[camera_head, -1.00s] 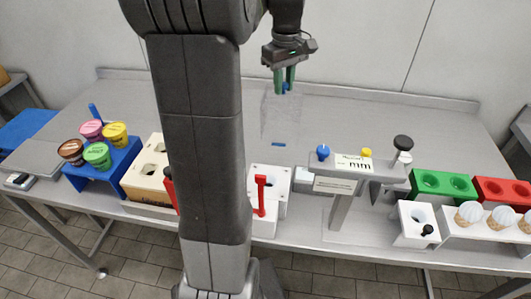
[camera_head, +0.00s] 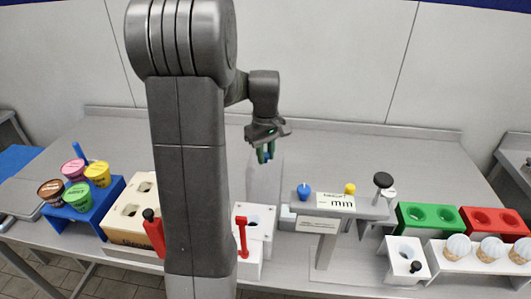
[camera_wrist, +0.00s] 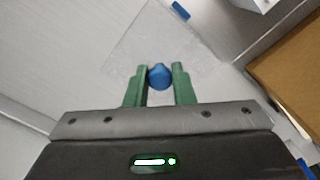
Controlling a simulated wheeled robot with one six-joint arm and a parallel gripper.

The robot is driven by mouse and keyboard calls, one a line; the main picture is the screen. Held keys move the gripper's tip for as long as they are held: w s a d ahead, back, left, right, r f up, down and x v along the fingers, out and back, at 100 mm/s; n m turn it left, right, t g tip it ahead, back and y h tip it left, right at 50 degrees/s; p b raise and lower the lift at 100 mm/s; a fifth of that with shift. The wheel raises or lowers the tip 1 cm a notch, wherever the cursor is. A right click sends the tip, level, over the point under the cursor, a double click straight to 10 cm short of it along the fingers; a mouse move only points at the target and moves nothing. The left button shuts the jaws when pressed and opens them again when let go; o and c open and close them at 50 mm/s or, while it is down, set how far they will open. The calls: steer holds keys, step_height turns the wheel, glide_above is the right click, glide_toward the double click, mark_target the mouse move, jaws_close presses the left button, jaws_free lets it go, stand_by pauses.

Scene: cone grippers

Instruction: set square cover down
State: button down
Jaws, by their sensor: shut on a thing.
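The square cover (camera_head: 264,180) is a clear, see-through box, upright below my gripper (camera_head: 266,154) in the head view. Its faint walls reach down to the table behind the white box with the red lever; I cannot tell whether its bottom touches the table. In the wrist view my gripper (camera_wrist: 160,78) has its green fingers shut on the cover's blue knob (camera_wrist: 160,76). The cover's clear top (camera_wrist: 150,42) spreads out beyond the fingers, tilted in the picture.
The white box (camera_head: 254,225) with a red lever stands in front of the cover. A grey machine (camera_head: 340,205) with blue and yellow knobs is to the right. A cream box (camera_head: 130,210) and blue cup stand (camera_head: 92,205) are left. Bare grey table (camera_head: 330,150) lies behind.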

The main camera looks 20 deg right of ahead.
steer(key=c, duration=1.2)
jaws_free()
steer(key=shift+f, duration=0.1)
steer(key=shift+c, duration=0.2)
step_height(320, 180, up, 12)
steer(key=shift+r, duration=0.2)
steer(key=shift+f, duration=0.1)
